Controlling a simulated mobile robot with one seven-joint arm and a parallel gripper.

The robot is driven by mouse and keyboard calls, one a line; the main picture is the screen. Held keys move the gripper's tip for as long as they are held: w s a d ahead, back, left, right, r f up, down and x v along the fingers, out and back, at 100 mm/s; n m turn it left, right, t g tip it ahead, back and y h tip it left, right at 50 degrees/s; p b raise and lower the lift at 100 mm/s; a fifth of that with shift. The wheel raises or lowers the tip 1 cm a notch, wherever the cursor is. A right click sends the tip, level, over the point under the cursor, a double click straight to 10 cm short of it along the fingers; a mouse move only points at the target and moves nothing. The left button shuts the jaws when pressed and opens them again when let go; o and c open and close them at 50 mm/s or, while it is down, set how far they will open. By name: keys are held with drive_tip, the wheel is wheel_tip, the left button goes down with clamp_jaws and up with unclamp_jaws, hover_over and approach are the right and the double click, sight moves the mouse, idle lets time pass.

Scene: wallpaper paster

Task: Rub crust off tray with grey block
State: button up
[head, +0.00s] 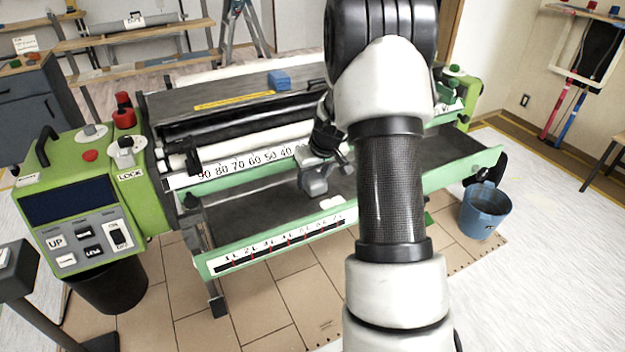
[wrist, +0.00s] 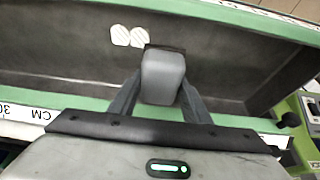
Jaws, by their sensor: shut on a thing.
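The tray is a long dark trough with a green rim (head: 232,249); its dark floor (wrist: 225,60) fills much of the wrist view. A whitish patch (head: 333,202) also shows in the tray in the head view. My gripper (wrist: 162,92) is shut on the grey block (wrist: 163,72), with a finger on each side. The block is over the tray, just beside the right patch in the picture. I cannot tell whether it touches the floor.
The green machine's control box (head: 85,215) stands left of the tray. A blue block (head: 279,80) lies on the machine's top. A blue bucket (head: 484,210) stands at the right. My arm hides part of the tray in the head view.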

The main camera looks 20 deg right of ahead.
drive_tip(key=shift+b, duration=0.35)
wheel_tip(320, 180, down, 6)
drive_tip(key=b, duration=0.5)
drive_tip(key=shift+f+b, duration=0.25)
drive_tip(key=shift+b, duration=0.1)
